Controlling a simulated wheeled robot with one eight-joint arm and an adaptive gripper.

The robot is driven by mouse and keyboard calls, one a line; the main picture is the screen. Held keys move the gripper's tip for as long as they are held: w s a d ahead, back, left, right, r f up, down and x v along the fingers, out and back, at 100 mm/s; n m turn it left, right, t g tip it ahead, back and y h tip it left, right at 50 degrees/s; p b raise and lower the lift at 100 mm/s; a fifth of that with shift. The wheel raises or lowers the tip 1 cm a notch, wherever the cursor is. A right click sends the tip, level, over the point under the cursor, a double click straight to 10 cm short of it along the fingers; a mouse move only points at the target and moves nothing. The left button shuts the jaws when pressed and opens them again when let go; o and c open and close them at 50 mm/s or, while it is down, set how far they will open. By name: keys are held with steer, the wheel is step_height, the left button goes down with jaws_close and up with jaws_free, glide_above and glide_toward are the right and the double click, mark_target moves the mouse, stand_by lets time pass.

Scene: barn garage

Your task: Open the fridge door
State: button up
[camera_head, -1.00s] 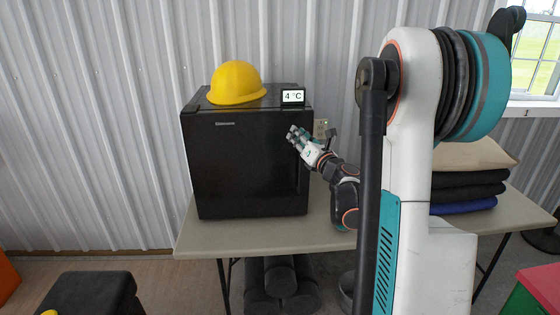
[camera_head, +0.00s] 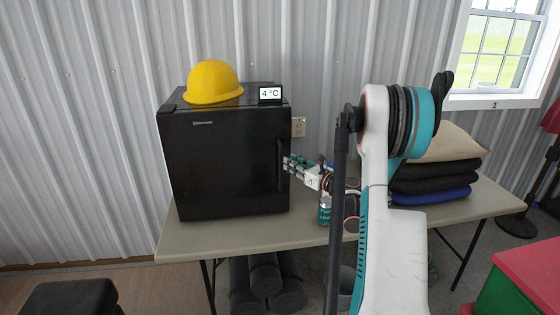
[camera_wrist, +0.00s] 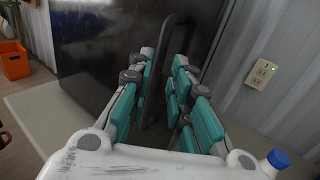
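A small black fridge (camera_head: 215,165) stands on the table with its door closed. Its vertical black handle (camera_head: 281,165) is near the right edge of the door. The handle also shows in the wrist view (camera_wrist: 168,50), where it runs down between my fingers. My gripper (camera_head: 290,164) is at the handle's height at the fridge's right edge. In the wrist view my gripper (camera_wrist: 166,90) is open, with teal-padded fingers on both sides of the handle and gaps left. Whether a fingertip touches the handle I cannot tell.
A yellow hard hat (camera_head: 213,82) and a 4 °C display (camera_head: 270,94) sit on the fridge. A can (camera_head: 325,209) stands on the table (camera_head: 250,238) beside my arm. Folded cloths (camera_head: 435,175) are at the right. A wall outlet (camera_wrist: 262,73) is behind.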

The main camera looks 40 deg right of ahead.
mark_target(281, 158)
steer(key=w+b, duration=0.1)
steer(key=w, duration=0.6)
steer(key=shift+a, duration=0.15)
jaws_close()
